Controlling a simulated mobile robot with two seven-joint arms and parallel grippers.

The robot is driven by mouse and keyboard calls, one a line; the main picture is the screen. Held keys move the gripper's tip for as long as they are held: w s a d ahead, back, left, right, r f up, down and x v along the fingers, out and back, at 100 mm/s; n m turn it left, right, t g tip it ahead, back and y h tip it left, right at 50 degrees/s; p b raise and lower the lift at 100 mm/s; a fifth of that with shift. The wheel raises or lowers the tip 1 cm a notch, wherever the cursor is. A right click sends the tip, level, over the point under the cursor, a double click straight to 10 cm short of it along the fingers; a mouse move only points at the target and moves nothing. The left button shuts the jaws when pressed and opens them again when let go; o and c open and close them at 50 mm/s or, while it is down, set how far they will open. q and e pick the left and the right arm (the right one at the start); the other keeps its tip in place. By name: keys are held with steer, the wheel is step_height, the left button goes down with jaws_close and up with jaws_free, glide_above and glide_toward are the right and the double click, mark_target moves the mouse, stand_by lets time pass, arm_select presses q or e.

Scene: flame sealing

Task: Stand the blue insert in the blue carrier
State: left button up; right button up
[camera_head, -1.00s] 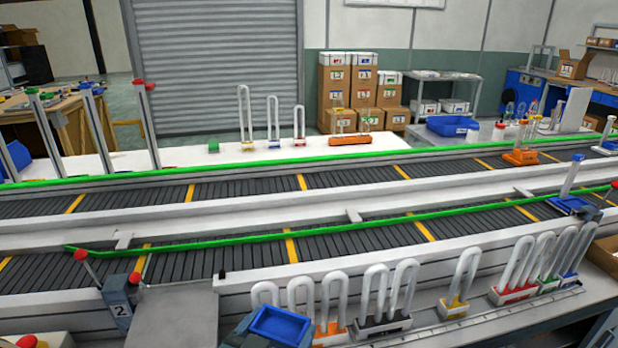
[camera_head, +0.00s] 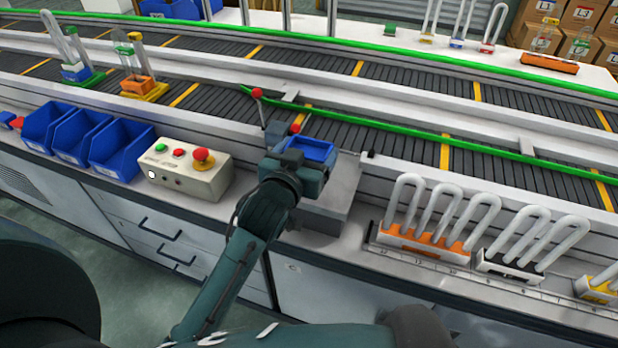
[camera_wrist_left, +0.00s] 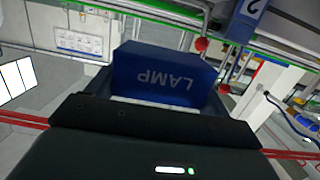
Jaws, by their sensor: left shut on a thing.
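My left gripper (camera_head: 303,168) is shut on a blue open-topped box (camera_head: 310,149), held near the grey platform in front of the near conveyor. In the left wrist view the blue box (camera_wrist_left: 165,75) shows the word LAMP upside down, just beyond the jaws. A loop tube with a blue base (camera_head: 457,43) stands on the white back table, and may be a blue insert. I cannot tell which thing is the blue carrier. My right gripper is not in view.
Blue bins (camera_head: 122,150) and a button box (camera_head: 188,168) stand left of my left arm. Red-knobbed posts (camera_head: 257,93) rise close behind the gripper.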

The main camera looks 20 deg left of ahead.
arm_select(q)
steer(key=w+r, duration=0.1)
steer(key=w, duration=0.3)
steer(key=f, duration=0.4)
steer(key=f+b, duration=0.1)
steer(key=f, duration=0.4)
steer(key=shift+w+d+f, duration=0.1)
steer(key=shift+w+d, duration=0.1)
steer(key=shift+f+b, duration=0.2)
steer(key=shift+b, duration=0.15)
steer(key=o, duration=1.1)
steer(key=shift+c, duration=0.2)
steer(key=shift+r, duration=0.15)
steer(key=s+r, duration=0.2)
steer(key=s, duration=1)
steer(key=s+d+f+m+g+h, duration=0.2)
steer(key=s+f+g, duration=0.3)
steer(key=s+f, duration=0.7)
steer(key=shift+s+d+f+m+h, duration=0.35)
steer(key=shift+s+m+h, duration=0.25)
steer(key=shift+s, duration=0.55)
